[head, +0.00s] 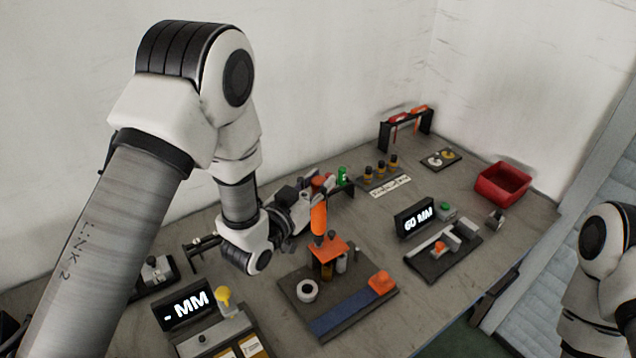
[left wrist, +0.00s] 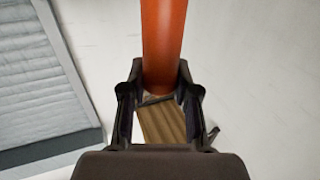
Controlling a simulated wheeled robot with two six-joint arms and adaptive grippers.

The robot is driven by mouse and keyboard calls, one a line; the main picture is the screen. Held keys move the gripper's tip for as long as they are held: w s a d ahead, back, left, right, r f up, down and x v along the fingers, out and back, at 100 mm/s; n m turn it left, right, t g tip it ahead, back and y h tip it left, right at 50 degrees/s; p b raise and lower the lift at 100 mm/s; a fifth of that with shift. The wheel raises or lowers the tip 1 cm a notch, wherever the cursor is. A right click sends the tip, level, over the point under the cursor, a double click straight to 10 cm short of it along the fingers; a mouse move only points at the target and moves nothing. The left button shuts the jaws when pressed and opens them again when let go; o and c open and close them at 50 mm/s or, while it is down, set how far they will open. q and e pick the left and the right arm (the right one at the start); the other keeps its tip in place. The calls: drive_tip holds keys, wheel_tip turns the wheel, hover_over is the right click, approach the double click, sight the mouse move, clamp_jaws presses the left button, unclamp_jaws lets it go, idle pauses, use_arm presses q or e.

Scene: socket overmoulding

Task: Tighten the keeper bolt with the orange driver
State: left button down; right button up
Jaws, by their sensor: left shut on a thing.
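The orange driver (head: 319,216) stands roughly upright over an orange-topped stand (head: 328,250) on a dark board. My left gripper (head: 318,190) is shut on the driver near its upper part. In the left wrist view the driver (left wrist: 163,45) shows as an orange cylinder between the fingers of my left gripper (left wrist: 160,98). The driver's lower end is at or just above the stand; I cannot tell if it touches. I cannot make out the keeper bolt. My right arm is at the right edge, its gripper out of view.
A "60 MM" display (head: 415,219) stands to the right, a "- MM" display (head: 186,305) at front left. A red bin (head: 502,184) sits at the far right.

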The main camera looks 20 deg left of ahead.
use_arm(q)
drive_tip(key=shift+f+b, duration=0.75)
drive_tip(key=shift+f, duration=0.1)
idle(1.1)
drive_tip(key=shift+s+f+b, duration=0.15)
drive_tip(key=shift+f+b, duration=0.3)
drive_tip(key=shift+f, duration=0.1)
idle(1.2)
drive_tip(key=shift+r+p, duration=0.7)
drive_tip(key=shift+r, duration=0.3)
drive_tip(key=shift+r+p, duration=0.95)
drive_tip(key=shift+r, duration=0.75)
